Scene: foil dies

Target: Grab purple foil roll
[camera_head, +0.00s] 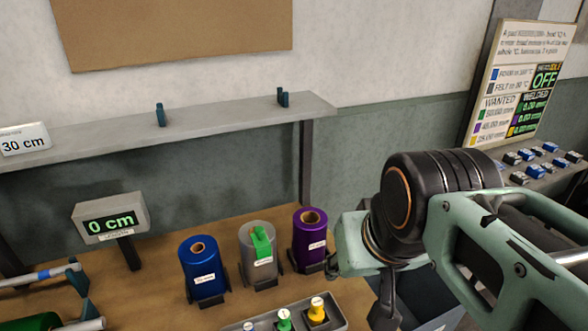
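The purple foil roll (310,241) stands upright in a dark holder on the brown bench, at the right end of a row of rolls. It has a tan core on top and a small white label on its front. My arm comes in from the right, and its pale green wrist is just right of the purple roll. My gripper (386,312) points down at the lower middle right, partly cut off by the frame edge and hidden behind my arm. Its fingertips are not clear, so I cannot tell whether it is open.
A blue roll (203,270) and a grey roll with a green strip (258,255) stand left of the purple one. A grey tray (340,318) with coloured-topped pieces lies in front. A display (110,220) reads 0 cm. A shelf (200,125) runs behind; a sign board (520,85) stands right.

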